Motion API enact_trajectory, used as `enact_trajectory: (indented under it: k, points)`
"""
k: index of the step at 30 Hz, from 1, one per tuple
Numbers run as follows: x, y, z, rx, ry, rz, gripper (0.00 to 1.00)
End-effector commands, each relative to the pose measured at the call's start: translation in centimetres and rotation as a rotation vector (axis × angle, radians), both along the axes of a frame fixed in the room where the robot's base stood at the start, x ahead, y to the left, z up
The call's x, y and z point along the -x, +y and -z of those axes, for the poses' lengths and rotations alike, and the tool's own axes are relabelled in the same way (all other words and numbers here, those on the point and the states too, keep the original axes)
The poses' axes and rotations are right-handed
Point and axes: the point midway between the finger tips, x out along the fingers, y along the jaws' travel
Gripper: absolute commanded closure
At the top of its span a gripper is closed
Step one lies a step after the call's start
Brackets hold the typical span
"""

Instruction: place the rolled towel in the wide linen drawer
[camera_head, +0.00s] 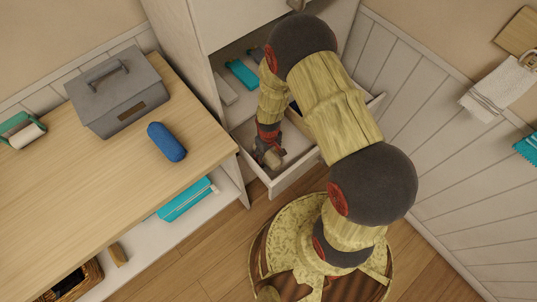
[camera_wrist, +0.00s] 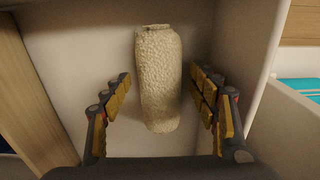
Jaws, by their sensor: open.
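A cream, rough-textured roll, which looks like the rolled towel (camera_wrist: 158,80), lies between my fingers in the wrist view. My gripper (camera_wrist: 161,78) is open, one finger on each side of the roll, with visible gaps. In the head view my gripper (camera_head: 268,150) reaches down into the open drawer (camera_head: 296,174), at its near left part. The roll is hard to make out there. The drawer has pale walls, and a wooden divider (camera_wrist: 30,95) shows at left in the wrist view. My arm hides much of the drawer's right side.
Left of the drawer is a wooden counter (camera_head: 60,190) with a grey toolbox (camera_head: 118,92) and a blue rounded object (camera_head: 166,142). Teal items (camera_head: 241,74) lie further back in the unit. A white towel (camera_head: 499,88) hangs on the right wall.

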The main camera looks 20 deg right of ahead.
Motion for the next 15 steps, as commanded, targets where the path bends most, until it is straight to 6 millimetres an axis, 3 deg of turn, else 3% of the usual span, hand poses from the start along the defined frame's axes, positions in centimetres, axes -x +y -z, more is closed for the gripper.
enact_trajectory:
  k: [5,15]
  points:
    - [0.0,0.0,-2.0,0.000,-0.001,0.000,0.40]
    - [-0.1,0.0,-9.0,0.000,-0.003,0.000,0.40]
